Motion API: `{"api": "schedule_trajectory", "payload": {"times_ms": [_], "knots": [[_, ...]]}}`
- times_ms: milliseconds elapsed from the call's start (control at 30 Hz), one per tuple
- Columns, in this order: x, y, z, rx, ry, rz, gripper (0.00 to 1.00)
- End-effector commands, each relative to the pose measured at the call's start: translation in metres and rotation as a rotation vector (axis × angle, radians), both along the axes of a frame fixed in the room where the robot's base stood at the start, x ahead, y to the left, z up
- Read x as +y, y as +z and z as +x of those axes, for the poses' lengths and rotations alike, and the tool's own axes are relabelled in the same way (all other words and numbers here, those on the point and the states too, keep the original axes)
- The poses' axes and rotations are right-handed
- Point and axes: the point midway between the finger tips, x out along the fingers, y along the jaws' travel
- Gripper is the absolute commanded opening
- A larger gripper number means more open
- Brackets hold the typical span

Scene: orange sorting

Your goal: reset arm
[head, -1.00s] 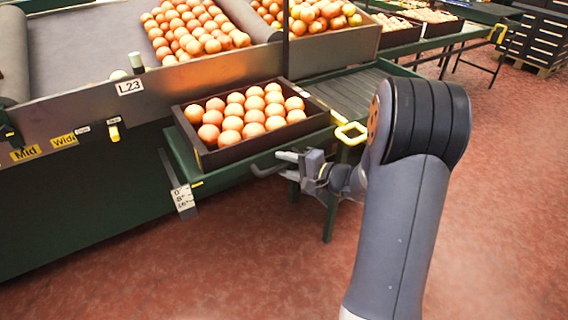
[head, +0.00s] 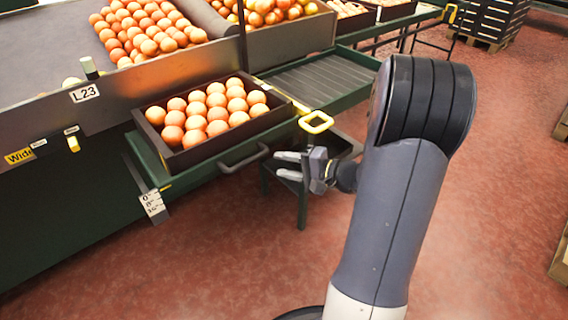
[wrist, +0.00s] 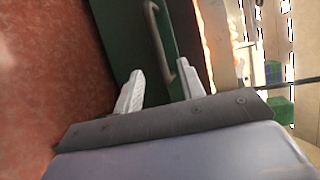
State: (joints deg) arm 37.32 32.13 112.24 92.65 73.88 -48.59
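My gripper (head: 288,166) is in front of the green stand, just below and to the right of the crate. Its two pale fingers are spread apart with nothing between them. In the wrist view the fingers (wrist: 160,92) also stand apart, with the green stand's side and a grey handle (wrist: 160,45) beyond them. My arm runs from the lower middle up to a dark, ribbed joint and folds back down to the gripper. The dark crate (head: 190,154) full of oranges (head: 215,107) sits on the green stand (head: 205,171).
A grey handle (head: 244,159) on the stand's front is close to the left of my gripper. A roller conveyor (head: 325,78) lies behind. The red floor (head: 500,200) to the right is largely open.

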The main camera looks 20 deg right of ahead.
Motion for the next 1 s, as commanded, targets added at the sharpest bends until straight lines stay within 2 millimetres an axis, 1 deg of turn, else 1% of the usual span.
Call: {"api": "schedule_trajectory", "payload": {"times_ms": [167,267,700,800,933,1000], "knots": [[0.003,-0.002,0.004,0.000,0.001,-0.001,0.38],[0.010,-0.004,0.011,0.000,0.004,-0.001,0.38],[0.056,-0.020,0.063,0.002,0.003,-0.002,0.38],[0.064,-0.022,0.073,0.002,0.002,-0.001,0.38],[0.071,-0.024,0.081,0.003,0.001,-0.001,0.38],[0.070,-0.027,0.080,-0.006,0.000,0.004,0.38]]}}
